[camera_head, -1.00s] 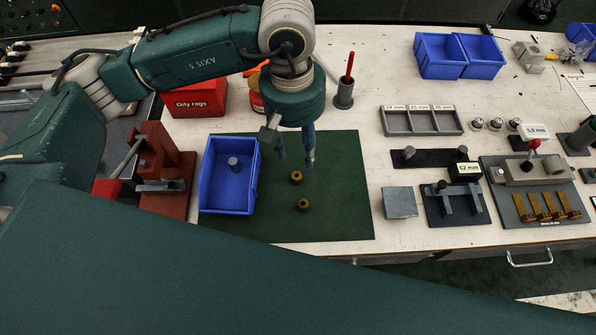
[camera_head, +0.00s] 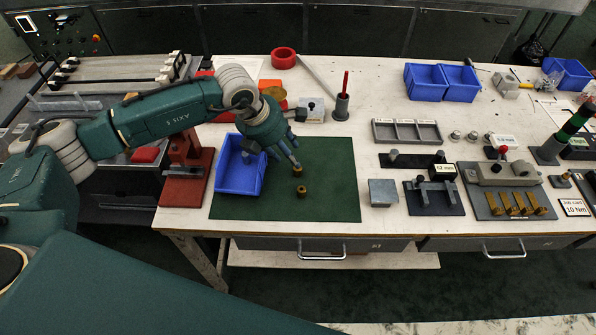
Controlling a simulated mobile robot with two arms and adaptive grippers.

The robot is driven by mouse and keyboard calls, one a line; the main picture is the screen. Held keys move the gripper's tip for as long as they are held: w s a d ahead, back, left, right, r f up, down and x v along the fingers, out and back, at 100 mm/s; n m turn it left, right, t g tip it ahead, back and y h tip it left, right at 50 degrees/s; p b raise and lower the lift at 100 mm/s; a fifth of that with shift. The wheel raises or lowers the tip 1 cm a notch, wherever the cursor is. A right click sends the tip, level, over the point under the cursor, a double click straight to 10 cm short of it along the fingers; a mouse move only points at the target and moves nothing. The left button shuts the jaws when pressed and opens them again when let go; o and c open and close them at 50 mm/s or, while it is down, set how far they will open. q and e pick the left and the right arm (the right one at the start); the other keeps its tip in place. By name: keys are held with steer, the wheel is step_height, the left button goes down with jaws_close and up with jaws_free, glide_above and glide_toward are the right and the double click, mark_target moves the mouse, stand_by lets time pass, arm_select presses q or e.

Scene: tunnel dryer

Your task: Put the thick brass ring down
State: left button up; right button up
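Two small brass rings lie on the green mat (camera_head: 335,205): a far ring (camera_head: 298,171) and a near ring (camera_head: 301,191). They stand apart, and I cannot tell from here which is thicker. My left gripper (camera_head: 287,161) points down over the mat, close to the far ring, with one fingertip just above it in the picture. Its fingers look spread, with nothing seen between them; whether a finger touches the ring is too small to tell. My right gripper is out of view.
A blue bin (camera_head: 236,190) stands left of the rings, partly behind my gripper. A red press-like stand (camera_head: 185,172) is further left. Right of the mat are a grey block (camera_head: 383,192), fixtures and a divided grey tray (camera_head: 407,133). The mat's front part is clear.

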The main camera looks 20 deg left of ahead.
mark_target(295, 169)
arm_select(q)
steer(key=shift+w+d+f, duration=0.2)
steer(key=shift+f, duration=0.6)
steer(key=shift+d+f+p, duration=0.15)
steer(key=shift+f+p, duration=0.05)
steer(key=shift+p, duration=0.1)
steer(key=x, duration=0.1)
steer(key=p+x, duration=0.1)
steer(key=x, duration=0.1)
steer(key=shift+s+d+f, duration=0.15)
steer(key=shift+d+f, duration=0.05)
steer(key=shift+f, duration=0.1)
steer(key=shift+d+f, duration=0.1)
steer(key=shift+f, duration=0.25)
steer(key=shift+w+f, duration=0.15)
steer(key=shift+w, duration=0.05)
jaws_close()
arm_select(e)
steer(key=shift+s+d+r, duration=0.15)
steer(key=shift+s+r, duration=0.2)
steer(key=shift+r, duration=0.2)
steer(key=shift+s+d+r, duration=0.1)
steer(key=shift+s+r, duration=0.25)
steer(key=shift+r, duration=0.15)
